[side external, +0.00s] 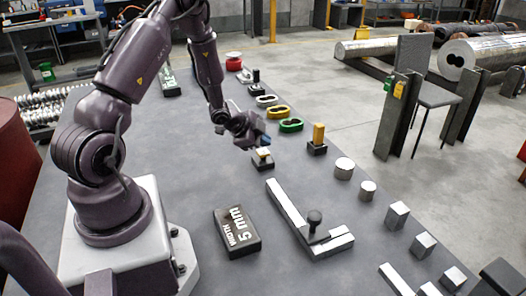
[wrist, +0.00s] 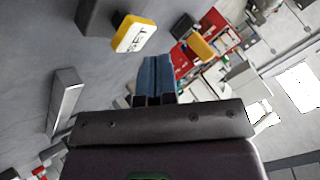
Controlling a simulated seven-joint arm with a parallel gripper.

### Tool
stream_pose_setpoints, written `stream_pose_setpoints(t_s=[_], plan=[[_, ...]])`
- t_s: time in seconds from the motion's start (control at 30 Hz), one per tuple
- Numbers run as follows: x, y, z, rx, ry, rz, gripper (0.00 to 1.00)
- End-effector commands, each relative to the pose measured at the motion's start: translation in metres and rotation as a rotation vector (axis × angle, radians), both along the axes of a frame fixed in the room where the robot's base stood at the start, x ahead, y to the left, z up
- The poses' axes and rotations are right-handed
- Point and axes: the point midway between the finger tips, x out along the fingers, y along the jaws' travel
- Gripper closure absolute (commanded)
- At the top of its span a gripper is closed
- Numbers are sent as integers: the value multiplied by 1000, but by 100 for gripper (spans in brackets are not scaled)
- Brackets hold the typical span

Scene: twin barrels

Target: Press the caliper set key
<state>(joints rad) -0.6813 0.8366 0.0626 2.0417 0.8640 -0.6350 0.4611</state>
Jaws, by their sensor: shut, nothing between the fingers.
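A yellow key with a white face lettered "SET" (wrist: 133,34) stands on a dark base (wrist: 95,16) in the wrist view. In the side view, a small yellow-topped key on a dark base (side external: 263,158) sits just below my gripper (side external: 266,141). My gripper's blue fingertips (wrist: 155,76) are shut and empty. In the wrist view they are below and right of the key, with a visible gap. In the side view they look close above it; contact cannot be told. A silver L-shaped caliper (side external: 292,216) with a dark knob (side external: 314,217) lies nearer the camera.
A black block reading "WIDTH 5 mm" (side external: 237,232) lies left of the caliper. A yellow block on a dark base (side external: 318,139), a green ring (side external: 291,125) and several silver pieces (side external: 368,191) stand to the right. The table between key and caliper is clear.

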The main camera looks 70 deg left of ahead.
Motion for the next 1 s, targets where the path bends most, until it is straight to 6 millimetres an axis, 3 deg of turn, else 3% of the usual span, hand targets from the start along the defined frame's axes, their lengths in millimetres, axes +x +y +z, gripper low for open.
stream_pose_setpoints(t_s=[1.0], plan=[[0,0,-9,0,0,0,100]])
